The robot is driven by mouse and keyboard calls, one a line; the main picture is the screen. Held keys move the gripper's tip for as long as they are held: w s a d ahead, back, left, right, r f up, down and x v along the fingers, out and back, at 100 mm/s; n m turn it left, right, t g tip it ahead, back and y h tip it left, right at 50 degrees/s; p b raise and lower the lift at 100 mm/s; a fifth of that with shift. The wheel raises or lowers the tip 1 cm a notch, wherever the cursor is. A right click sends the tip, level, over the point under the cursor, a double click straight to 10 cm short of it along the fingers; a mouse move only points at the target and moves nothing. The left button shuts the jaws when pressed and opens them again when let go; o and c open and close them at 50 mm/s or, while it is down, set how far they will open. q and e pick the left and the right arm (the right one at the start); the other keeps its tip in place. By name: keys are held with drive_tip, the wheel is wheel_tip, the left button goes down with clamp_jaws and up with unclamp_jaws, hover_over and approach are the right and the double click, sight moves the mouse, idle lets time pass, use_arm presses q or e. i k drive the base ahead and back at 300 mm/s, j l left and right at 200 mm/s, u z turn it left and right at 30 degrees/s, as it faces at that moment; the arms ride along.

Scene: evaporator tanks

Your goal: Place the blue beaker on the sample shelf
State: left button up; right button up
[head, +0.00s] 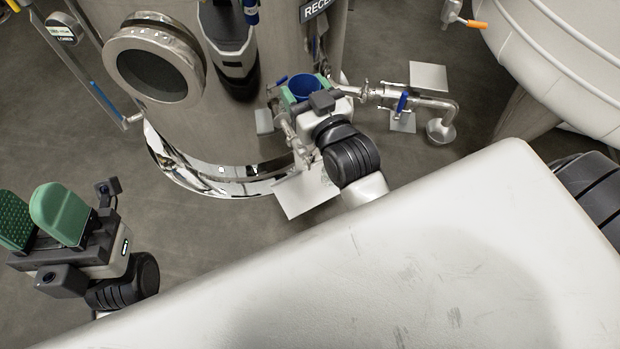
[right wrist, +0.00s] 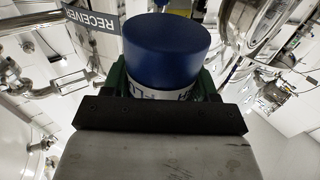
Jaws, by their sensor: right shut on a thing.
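The blue beaker (head: 304,85) is in my right gripper (head: 302,91), in front of the steel tank. In the right wrist view the beaker (right wrist: 166,50) shows a smooth blue end and a white band with dark letters. The green fingers of the right gripper (right wrist: 163,80) are on both sides of it, mostly hidden by my wrist. My left gripper (head: 38,222) is at the lower left, empty, its two green fingers apart, far from the beaker. I cannot make out the sample shelf for sure in either view.
The steel receiver tank (head: 225,120), with a round port (head: 152,77), stands close behind the right gripper. A valve and pipe (head: 400,97) run just right of the beaker. A large white vessel (head: 560,60) is at the upper right. Grey floor lies open at the left.

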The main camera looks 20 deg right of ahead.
sight(310, 189)
drive_tip(key=i+j+z, duration=0.1)
drive_tip(key=j+z, duration=0.15)
drive_tip(key=z, duration=0.2)
drive_tip(key=j+z, duration=0.25)
drive_tip(key=z, duration=0.25)
drive_tip(key=j+z, duration=0.3)
drive_tip(key=j, duration=1.45)
